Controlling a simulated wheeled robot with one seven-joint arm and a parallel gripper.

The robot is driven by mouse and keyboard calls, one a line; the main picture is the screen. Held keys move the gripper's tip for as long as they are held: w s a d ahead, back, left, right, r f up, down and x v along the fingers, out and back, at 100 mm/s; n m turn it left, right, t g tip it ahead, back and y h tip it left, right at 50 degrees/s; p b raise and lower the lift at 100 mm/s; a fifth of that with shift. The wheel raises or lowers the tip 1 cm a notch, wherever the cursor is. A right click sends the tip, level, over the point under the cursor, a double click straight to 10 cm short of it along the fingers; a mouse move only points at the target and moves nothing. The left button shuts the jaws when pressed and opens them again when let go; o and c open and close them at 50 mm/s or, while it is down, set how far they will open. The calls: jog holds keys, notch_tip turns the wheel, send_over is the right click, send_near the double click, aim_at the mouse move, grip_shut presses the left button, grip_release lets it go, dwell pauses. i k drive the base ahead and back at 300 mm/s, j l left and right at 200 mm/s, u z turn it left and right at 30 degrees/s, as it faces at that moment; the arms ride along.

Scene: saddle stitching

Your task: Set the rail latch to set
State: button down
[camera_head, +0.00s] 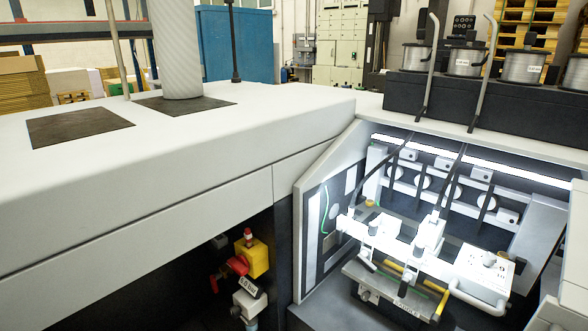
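The stitching bay is open at the lower right, with a lit recess. A pair of yellow rails (410,281) runs across its lower part, just above a grey tray-like plate (388,292) with a dark label. Small dark levers stand by the rails. I cannot tell which of them is the rail latch, or its position. A white block (484,268) with a curved handle (478,301) sits at the right end of the rails. My gripper is not in view.
A long pale machine cover (150,170) fills the left. Below it, a yellow box with a red knob (252,257) and a grey gauge unit (249,298) sit in a dark recess. Wire spools (466,61) stand on the dark ledge. Black cables hang into the bay.

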aim_at(339, 230)
jog(key=i+l+u, duration=0.2)
jog(key=i, duration=0.4)
jog(key=i+u, duration=0.15)
jog(key=i, duration=0.45)
